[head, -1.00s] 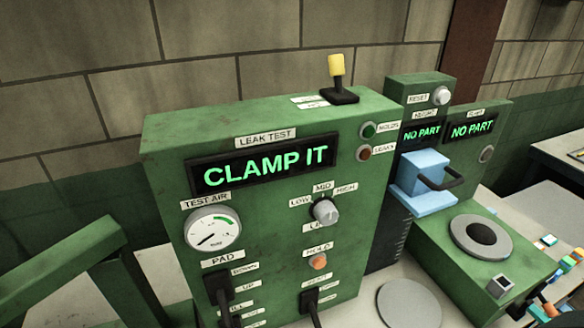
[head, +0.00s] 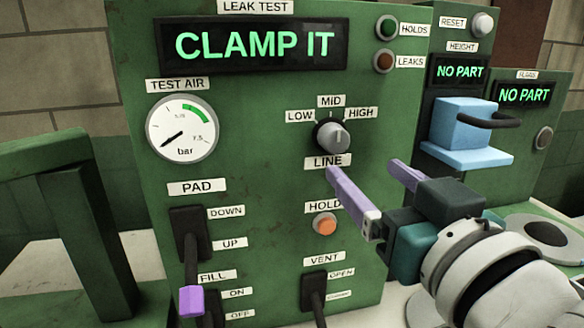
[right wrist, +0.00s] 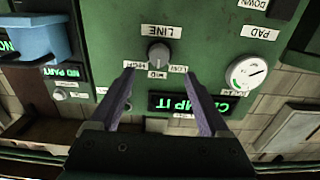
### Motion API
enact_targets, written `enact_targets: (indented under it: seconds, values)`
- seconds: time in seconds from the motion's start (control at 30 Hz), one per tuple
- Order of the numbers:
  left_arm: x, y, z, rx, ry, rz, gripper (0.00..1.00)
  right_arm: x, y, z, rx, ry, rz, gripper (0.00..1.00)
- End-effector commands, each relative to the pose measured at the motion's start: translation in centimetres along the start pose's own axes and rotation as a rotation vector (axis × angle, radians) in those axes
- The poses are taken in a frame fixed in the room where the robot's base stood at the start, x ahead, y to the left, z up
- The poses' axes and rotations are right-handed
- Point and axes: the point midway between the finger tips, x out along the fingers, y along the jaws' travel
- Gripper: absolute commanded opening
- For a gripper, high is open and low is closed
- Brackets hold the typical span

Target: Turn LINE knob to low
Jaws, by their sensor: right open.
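The LINE knob (head: 332,135) is a grey dial on a black base on the green leak test panel, with LOW at its left, MID above and HIGH at its right. Its exact pointer direction is hard to read. My right gripper (head: 362,168) is open and empty, just below and right of the knob in the head view. In the upside-down right wrist view, the knob (right wrist: 158,54) shows beyond and between the open fingertips (right wrist: 158,74), apparently untouched. My left gripper is out of view.
The display (head: 255,45) reads CLAMP IT. An orange HOLD button (head: 325,225) and a VENT lever (head: 314,290) sit below the knob. A purple-tipped PAD lever (head: 190,245) and a gauge (head: 182,129) are at left. A blue block (head: 462,125) stands at right.

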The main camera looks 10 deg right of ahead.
Motion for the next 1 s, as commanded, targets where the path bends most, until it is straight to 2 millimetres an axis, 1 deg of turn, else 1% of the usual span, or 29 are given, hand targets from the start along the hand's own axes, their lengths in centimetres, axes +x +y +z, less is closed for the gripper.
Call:
enact_targets:
  seconds: [0.03, 0.17, 0.3, 0.5, 0.6, 0.7, 1.0]
  values:
    - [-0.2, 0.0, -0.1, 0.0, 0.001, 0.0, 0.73, 0.5, 0.0, -0.3, -0.001, 0.005, -0.001, 0.8]
    - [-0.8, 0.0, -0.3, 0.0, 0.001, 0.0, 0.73, 2.4, 0.0, -0.5, -0.001, 0.004, 0.0, 0.8]
    - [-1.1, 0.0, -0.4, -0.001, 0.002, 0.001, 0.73, 5.1, 0.1, -0.5, 0.0, 0.002, 0.001, 0.8]
    - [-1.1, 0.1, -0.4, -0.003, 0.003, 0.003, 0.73, 8.1, 0.1, -0.3, -0.001, 0.001, 0.002, 0.8]
    - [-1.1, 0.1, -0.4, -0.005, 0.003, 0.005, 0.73, 9.0, 0.1, -0.2, 0.0, 0.001, 0.002, 0.8]
    - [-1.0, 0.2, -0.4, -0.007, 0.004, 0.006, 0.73, 9.4, 0.1, -0.2, 0.0, 0.0, 0.001, 0.8]
    - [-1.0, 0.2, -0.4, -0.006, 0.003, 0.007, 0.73, 9.6, 0.1, -0.2, 0.0, 0.0, 0.001, 0.79]
